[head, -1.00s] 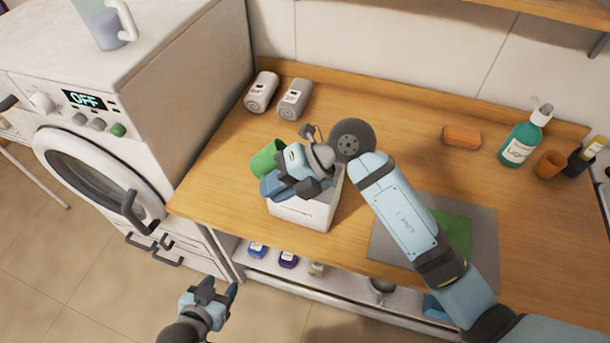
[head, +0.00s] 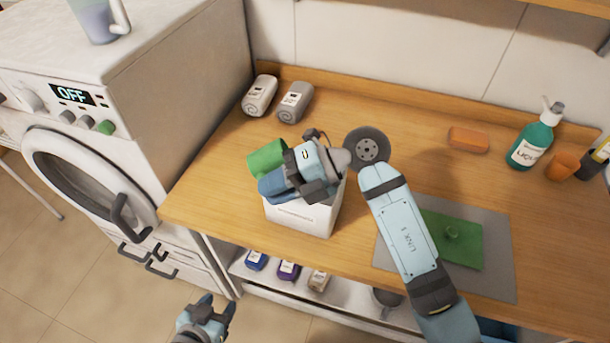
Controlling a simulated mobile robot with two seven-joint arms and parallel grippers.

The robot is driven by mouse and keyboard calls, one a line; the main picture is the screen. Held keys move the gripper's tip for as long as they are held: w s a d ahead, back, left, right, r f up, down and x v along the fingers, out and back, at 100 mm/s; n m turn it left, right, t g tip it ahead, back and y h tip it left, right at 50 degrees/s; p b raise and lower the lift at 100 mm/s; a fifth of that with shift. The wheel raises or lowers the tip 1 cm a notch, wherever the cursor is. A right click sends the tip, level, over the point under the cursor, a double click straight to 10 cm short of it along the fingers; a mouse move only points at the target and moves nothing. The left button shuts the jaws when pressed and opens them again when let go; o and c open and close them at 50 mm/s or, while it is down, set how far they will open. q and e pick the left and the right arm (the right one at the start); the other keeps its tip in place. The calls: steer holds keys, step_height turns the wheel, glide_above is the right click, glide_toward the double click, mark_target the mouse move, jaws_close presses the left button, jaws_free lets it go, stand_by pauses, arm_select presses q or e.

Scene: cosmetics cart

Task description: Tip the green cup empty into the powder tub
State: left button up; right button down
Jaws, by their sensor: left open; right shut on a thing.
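The green cup (head: 266,158) is held by my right gripper (head: 278,176) above the white powder tub (head: 300,217). The cup lies tilted on its side; its mouth and contents cannot be made out. The tub stands near the counter's front left edge, and my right gripper hides most of its top. My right gripper is shut on the cup. My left gripper (head: 216,312) is open and empty, low in front of the counter at the bottom of the view.
A washing machine (head: 150,80) stands left of the wooden counter (head: 400,150). Two rolled towels (head: 294,102) lie at the back.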

steer(key=shift+y+b, duration=0.3)
steer(key=shift+b, duration=0.4)
steer(key=shift+w+d+r+g+y, duration=0.15)
steer(key=shift+d+r+g+y, duration=0.2)
steer(key=shift+d+y, duration=0.45)
stand_by(0.3)
steer(key=shift+d+r+y+b, duration=0.1)
steer(key=shift+r+y+b, duration=0.2)
steer(key=shift+y+b, duration=0.55)
steer(key=shift+y, duration=0.35)
steer(key=shift+d+r, duration=0.15)
steer(key=shift+r, duration=0.05)
steer(key=shift+w+g+y+b, duration=0.1)
steer(key=shift+g+y+b, duration=0.15)
steer(key=shift+y+b, duration=0.25)
